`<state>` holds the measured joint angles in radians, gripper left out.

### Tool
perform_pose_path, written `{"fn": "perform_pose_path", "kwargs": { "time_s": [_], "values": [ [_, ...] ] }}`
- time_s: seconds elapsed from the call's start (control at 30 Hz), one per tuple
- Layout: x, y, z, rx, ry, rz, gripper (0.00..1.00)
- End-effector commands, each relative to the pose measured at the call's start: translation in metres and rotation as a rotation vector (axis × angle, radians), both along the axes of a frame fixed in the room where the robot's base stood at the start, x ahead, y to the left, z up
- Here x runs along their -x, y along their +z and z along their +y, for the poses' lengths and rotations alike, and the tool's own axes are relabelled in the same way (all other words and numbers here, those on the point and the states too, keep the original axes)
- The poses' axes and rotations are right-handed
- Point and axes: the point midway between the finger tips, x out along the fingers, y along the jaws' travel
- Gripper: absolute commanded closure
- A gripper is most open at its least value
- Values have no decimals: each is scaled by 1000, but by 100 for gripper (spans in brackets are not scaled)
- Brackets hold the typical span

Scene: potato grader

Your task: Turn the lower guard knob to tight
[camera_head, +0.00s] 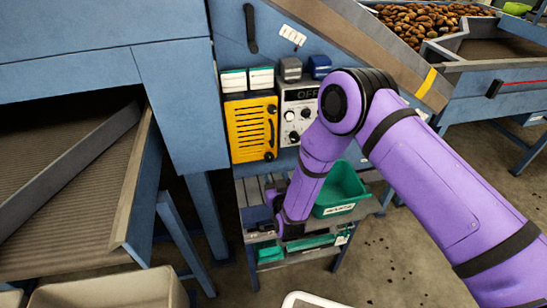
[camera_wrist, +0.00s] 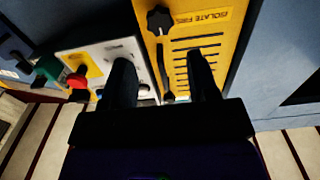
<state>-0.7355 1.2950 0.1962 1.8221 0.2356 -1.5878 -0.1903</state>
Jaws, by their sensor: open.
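The yellow guard (camera_head: 252,128) is a slotted panel on the blue machine, with a black knob at its upper right (camera_head: 271,108) and the lower guard knob (camera_head: 268,156) at its lower right. The wrist view seems turned over; there a lobed black knob (camera_wrist: 160,20), apparently the lower one, sits on the guard (camera_wrist: 222,45) by an "ISOLATE FIRST" label. My gripper (camera_wrist: 160,62) is open, its dark fingers either side of the knob's line. The knob shows beyond the fingertips, not clasped. In the head view my gripper (camera_head: 274,192) is below the guard, partly hidden by my wrist.
A control panel (camera_head: 298,112) with dials stands right of the guard. Below is a shelf with a green bin (camera_head: 341,190). A sloping conveyor (camera_head: 65,165) is at left, and a potato-filled hopper (camera_head: 425,22) at upper right. A pale bin (camera_head: 110,290) stands in front.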

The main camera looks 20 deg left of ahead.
Motion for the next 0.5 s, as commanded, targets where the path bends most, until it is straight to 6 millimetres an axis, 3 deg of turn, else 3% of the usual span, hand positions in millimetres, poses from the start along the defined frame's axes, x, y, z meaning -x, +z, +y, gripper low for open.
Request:
{"fn": "perform_pose_path", "kwargs": {
  "time_s": [0.5],
  "values": [
    [-71, 1, 43, -1, -1, 0, 46]
  ]
}}
